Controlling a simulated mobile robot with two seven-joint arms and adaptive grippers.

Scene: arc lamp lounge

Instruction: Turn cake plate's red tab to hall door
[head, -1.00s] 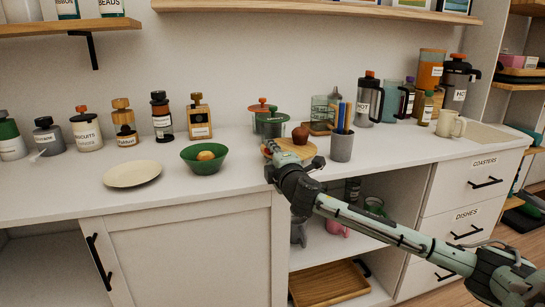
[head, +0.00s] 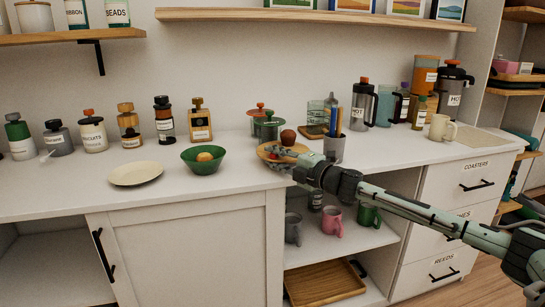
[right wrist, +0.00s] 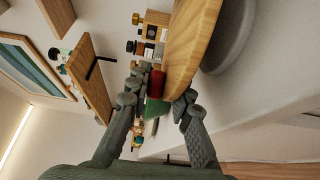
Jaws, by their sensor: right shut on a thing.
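The cake plate (head: 268,148) is a round wooden board near the counter's front edge. In the right wrist view its wooden rim (right wrist: 190,45) rests on a grey round base (right wrist: 230,38). The red tab (right wrist: 157,82) sits at the rim, between the fingers of my right gripper (right wrist: 157,98). In the head view the right gripper (head: 278,161) reaches the plate's front from the right and hides part of it. It is shut on the red tab. My left gripper and the hall door are not in view.
A green bowl (head: 203,167) with an orange-brown item inside and a cream plate (head: 136,173) stand left of the cake plate. A brown round object (head: 288,137), green lidded pots (head: 267,130) and a grey pen cup (head: 334,150) stand close behind and right.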

